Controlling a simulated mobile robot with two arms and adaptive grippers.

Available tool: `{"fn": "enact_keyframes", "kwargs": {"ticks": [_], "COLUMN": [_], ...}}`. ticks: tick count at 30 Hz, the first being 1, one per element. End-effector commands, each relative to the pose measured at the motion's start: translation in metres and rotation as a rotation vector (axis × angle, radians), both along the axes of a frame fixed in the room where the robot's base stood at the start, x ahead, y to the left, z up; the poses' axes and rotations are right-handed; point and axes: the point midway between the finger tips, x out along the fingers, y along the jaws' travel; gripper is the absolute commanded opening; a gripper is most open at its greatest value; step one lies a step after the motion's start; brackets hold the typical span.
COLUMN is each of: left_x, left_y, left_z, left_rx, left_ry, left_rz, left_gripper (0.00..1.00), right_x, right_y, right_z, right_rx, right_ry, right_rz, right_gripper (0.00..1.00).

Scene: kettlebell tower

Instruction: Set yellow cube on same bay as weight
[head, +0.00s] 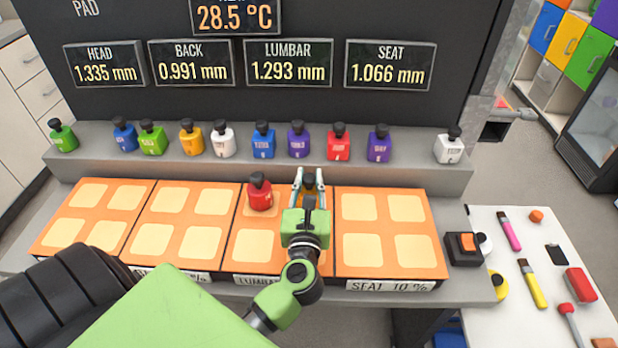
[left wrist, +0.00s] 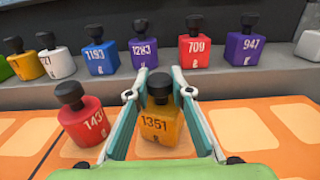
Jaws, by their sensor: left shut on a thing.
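My left gripper (head: 308,182) is over the back right of the lumbar bay (head: 255,268), the third orange bay from the left. In the left wrist view its two fingers are shut on a yellow cube (left wrist: 160,128) marked 1351, with a black knob on top. The cube is upright; whether it touches the pad cannot be told. In the head view the gripper hides most of it. A red weight (head: 260,195) with a black knob stands on the back left pad of the same bay, left of the yellow cube; it also shows in the left wrist view (left wrist: 84,124). My right gripper is not in view.
Several coloured knobbed weights stand along the grey shelf behind the bays, including another yellow one (head: 191,141). The seat bay (head: 392,270) and the two left bays are empty. A white table (head: 545,240) with tools stands at the right.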

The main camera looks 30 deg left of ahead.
Motion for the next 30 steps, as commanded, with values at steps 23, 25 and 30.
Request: {"fn": "enact_keyframes", "kwargs": {"ticks": [23,25,30], "left_x": [-0.021,-0.034,-0.066], "left_y": [-0.012,-0.021,-0.039], "left_z": [-0.002,-0.004,-0.004], "left_rx": [-0.004,-0.003,-0.004], "left_ry": [0.003,0.004,0.003], "left_rz": [0.0,-0.001,0.001], "left_gripper": [0.37,0.37,0.37], "right_x": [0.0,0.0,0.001], "right_y": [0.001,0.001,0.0], "right_z": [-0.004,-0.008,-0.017], "right_rx": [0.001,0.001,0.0], "right_ry": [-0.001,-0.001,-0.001], "right_rz": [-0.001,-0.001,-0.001], "right_gripper": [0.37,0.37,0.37]}}
